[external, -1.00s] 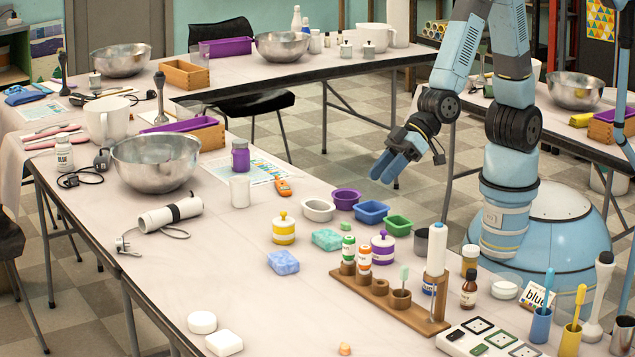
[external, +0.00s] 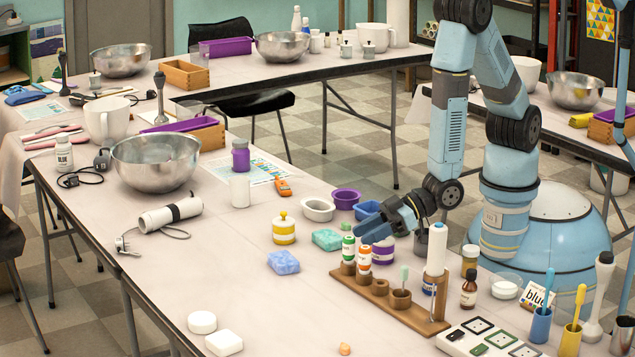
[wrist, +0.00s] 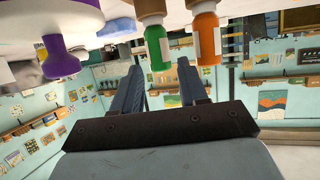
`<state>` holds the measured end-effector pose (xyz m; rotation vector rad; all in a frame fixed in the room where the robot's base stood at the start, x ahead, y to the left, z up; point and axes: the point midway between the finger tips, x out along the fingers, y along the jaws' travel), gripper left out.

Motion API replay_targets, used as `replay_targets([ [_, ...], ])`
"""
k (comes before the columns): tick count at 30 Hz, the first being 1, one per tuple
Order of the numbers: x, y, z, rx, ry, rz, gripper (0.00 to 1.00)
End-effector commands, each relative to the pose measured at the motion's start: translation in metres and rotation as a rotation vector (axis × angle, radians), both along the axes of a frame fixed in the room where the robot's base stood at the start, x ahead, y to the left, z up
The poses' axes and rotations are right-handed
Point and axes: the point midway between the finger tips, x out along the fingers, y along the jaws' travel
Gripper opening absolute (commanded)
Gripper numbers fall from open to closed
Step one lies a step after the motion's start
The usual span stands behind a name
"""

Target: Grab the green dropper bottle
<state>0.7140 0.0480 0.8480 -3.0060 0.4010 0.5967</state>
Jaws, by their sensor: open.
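The green dropper bottle (external: 348,247) has a white label and stands in the far-left place of a wooden rack (external: 413,318). An orange bottle (external: 364,259) stands beside it in the rack. My gripper (external: 366,229) is just behind and right of the green bottle, near its top height, pointing left. In the wrist view, which appears upside down, my gripper (wrist: 158,78) is open and empty. The green bottle (wrist: 157,48) lines up with the gap between the fingers, and the orange bottle (wrist: 206,36) is by the right finger. Contact cannot be told.
A purple-striped jar (external: 383,250) is partly hidden behind the bottles and below my gripper; it also shows in the wrist view (wrist: 60,55). A white cylinder (external: 437,248) stands at the rack's right end. Soap blocks (external: 327,240) lie to the left.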

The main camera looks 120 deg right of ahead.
Motion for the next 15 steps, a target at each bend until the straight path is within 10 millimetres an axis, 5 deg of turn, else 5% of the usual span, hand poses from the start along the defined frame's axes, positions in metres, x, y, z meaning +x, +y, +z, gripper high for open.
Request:
replay_targets([
  [15,0.054,-0.015,-0.023,0.001,0.0,-0.001,0.43],
])
